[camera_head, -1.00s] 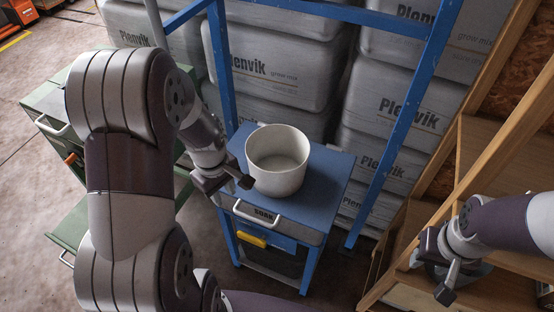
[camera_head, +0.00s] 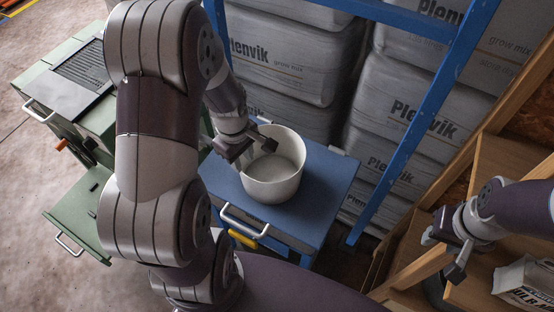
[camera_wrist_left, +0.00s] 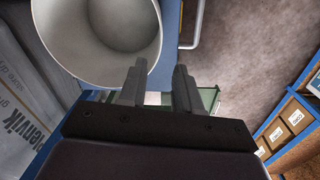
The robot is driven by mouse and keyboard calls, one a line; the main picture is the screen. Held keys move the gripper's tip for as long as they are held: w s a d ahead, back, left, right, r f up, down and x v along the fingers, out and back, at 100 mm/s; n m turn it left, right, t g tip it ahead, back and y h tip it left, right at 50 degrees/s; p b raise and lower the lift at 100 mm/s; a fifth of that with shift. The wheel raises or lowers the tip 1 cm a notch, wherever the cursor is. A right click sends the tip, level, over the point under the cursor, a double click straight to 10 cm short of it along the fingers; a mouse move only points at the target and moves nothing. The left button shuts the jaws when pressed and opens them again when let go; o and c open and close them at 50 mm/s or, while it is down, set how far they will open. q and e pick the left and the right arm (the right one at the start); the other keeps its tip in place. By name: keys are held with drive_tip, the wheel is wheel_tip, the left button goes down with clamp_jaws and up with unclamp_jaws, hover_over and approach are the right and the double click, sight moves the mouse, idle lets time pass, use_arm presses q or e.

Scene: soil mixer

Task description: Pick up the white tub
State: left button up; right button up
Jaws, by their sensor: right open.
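The white tub (camera_head: 273,178) stands upright and open-topped on the blue table (camera_head: 325,200); its inside looks pale and empty. My left gripper (camera_head: 252,148) is at the tub's upper-left rim, with one fingertip over the opening. In the left wrist view the tub (camera_wrist_left: 60,45) fills the upper left. The two fingers of my left gripper (camera_wrist_left: 160,75) are apart there, one overlapping the rim and the other outside it. I cannot tell whether they touch the wall. My right gripper (camera_head: 445,255) is open and empty at the right, by the wooden shelving.
Blue frame posts (camera_head: 430,110) rise behind the table, with stacked grey Plenvik bags (camera_head: 285,60) beyond. A green cart (camera_head: 85,205) stands at left. Wooden shelving (camera_head: 490,160) and a white printed package (camera_head: 525,285) are at right.

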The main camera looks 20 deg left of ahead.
use_arm(q)
hover_over(246, 179)
drive_tip(key=s, duration=0.1)
wheel_tip(246, 179, down, 5)
drive_tip(key=f, duration=0.2)
drive_tip(key=w+f+p, duration=0.1)
drive_tip(key=f, duration=0.2)
drive_tip(key=shift+w+d+f, duration=0.1)
drive_tip(key=shift+f, duration=0.45)
use_arm(e)
drive_tip(key=shift+s+a+r, duration=0.1)
drive_tip(key=shift+s+r, duration=0.3)
drive_tip(key=shift+r, duration=0.4)
use_arm(q)
drive_tip(key=c, duration=0.3)
clamp_jaws()
